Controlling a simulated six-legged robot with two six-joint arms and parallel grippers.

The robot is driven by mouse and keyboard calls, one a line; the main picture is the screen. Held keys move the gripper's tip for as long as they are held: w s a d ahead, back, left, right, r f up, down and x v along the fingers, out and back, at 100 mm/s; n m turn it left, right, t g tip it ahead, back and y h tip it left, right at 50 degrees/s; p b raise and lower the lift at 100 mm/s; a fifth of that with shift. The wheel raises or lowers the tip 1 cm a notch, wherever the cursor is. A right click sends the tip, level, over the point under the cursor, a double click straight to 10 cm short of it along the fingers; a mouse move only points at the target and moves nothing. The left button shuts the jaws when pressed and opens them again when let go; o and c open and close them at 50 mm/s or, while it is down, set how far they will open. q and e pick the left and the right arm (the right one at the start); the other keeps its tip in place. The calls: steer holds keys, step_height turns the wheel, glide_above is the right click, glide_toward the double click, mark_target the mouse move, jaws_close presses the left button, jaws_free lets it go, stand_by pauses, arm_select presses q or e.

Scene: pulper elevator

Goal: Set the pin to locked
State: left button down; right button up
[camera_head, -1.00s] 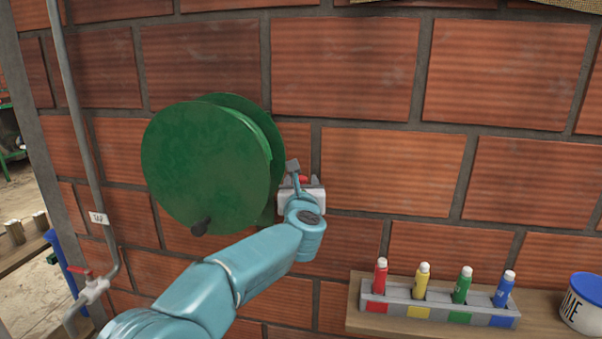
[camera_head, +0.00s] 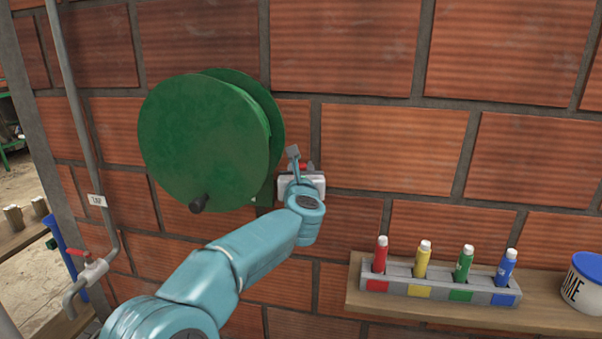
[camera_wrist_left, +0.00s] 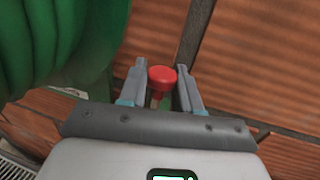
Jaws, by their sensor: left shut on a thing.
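The pin's red knob (camera_wrist_left: 161,80) is between the two fingers of my left gripper (camera_wrist_left: 160,72) in the wrist view. A short pale stem shows under the knob. In the head view, a little red (camera_head: 304,167) shows at the same gripper (camera_head: 301,164), just right of the green reel. The gripper is shut on the pin; its fingers stand apart by about the knob's width or a little more. The pin's far end and its seat are hidden. My right gripper is out of view.
The green reel (camera_head: 200,143) with a black crank handle (camera_head: 199,203) is close left of the gripper. A shelf (camera_head: 450,312) at lower right holds a rack (camera_head: 440,290) of coloured markers and a white-blue tub (camera_head: 583,284). A pipe with a red-handled valve (camera_head: 90,270) runs at left.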

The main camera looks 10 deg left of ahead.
arm_select(q)
steer(key=shift+d+f, duration=0.1)
steer(key=shift+f, duration=0.1)
steer(key=c, duration=1)
jaws_free()
steer(key=shift+o, duration=0.5)
steer(key=shift+s+r, duration=0.2)
steer(key=shift+s, duration=0.15)
steer(key=shift+w+f, duration=0.15)
steer(key=shift+w, duration=0.05)
steer(key=shift+s+f+b, duration=0.15)
steer(key=shift+s+b, duration=0.1)
steer(key=shift+b, duration=0.05)
steer(key=b+v, duration=0.7)
steer(key=v, duration=0.9)
steer(key=shift+r, duration=0.3)
steer(key=shift+s, duration=0.1)
